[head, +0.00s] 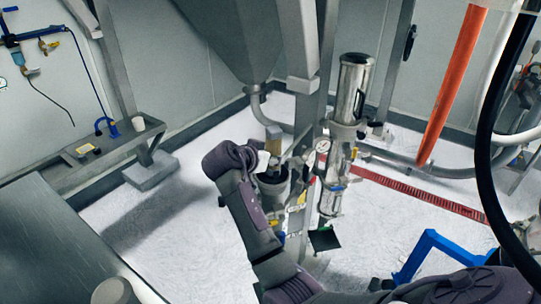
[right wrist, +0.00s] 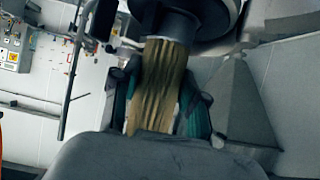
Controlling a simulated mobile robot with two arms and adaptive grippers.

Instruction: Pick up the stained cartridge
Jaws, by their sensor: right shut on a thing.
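The stained cartridge (right wrist: 160,78) is tan-brown and pleated, with dark streaks. In the right wrist view it stands between the greenish fingers of my right gripper (right wrist: 162,100), which is shut on it. One end of the cartridge meets a dark round housing (right wrist: 182,22); I cannot tell how much of it is inside. In the head view the top of the cartridge (head: 274,143) shows as a small tan block above the dark open housing (head: 272,188). My right gripper (head: 274,160) partly hides the join there. My left gripper is not in view.
A shiny steel cylinder (head: 353,88) stands close to the right of the housing, with a pressure gauge (head: 323,146). A grey hopper (head: 232,38) and metal posts rise behind. A blue frame (head: 428,243) stands lower right. White floor (head: 150,215) is open at left.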

